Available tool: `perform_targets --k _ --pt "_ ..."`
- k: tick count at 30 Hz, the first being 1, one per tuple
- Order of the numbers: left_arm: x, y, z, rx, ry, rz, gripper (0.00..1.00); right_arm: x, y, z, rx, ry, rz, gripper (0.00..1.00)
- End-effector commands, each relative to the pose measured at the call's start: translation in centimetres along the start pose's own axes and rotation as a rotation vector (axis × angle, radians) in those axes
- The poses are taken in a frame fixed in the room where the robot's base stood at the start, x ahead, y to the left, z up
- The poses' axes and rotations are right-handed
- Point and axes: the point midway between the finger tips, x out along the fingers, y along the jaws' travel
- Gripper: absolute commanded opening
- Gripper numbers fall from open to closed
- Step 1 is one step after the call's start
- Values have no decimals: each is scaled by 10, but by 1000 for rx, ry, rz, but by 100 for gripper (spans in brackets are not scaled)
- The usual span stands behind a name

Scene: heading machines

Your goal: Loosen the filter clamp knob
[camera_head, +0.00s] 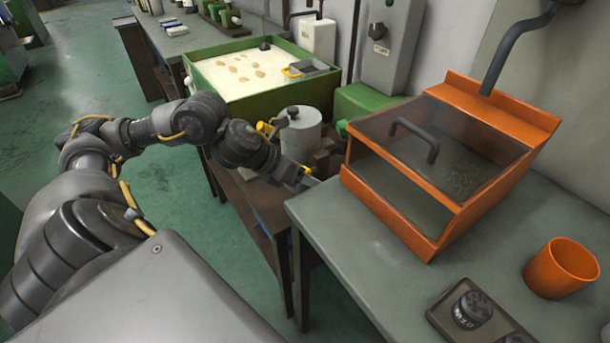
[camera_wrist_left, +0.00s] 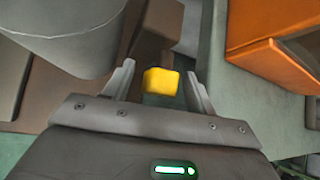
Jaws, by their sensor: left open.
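My left gripper (camera_head: 303,179) is at the table's left edge, next to the grey filter canister. In the left wrist view its two fingers (camera_wrist_left: 159,84) are apart. A yellow knob-like block (camera_wrist_left: 161,81) lies between the fingers in that picture, with visible gaps on both sides; I cannot tell its depth. A small yellow piece also shows by the gripper in the head view (camera_head: 306,170). The grey cylindrical canister (camera_head: 297,138) has a black knob (camera_head: 292,112) on top and another yellow piece (camera_head: 264,127) at its left. Which one is the filter clamp knob is not certain. My right gripper is not seen.
An orange clear-lidded box (camera_head: 452,203) stands close to the right of my left gripper. An orange cup (camera_head: 561,268) and a dark dial panel (camera_head: 470,310) are on the grey table (camera_head: 345,235). A green tank of pale liquid (camera_head: 245,77) stands behind the canister.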

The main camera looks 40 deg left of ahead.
Motion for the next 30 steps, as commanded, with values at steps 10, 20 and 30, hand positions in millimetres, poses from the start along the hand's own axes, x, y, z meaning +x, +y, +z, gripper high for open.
perform_targets --k 10,20,30 --pt "-24 1 -1 3 0 4 56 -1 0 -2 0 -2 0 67" --pt "-60 0 0 1 6 3 56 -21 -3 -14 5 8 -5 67" --pt "-86 0 1 0 6 4 56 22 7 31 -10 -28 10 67"
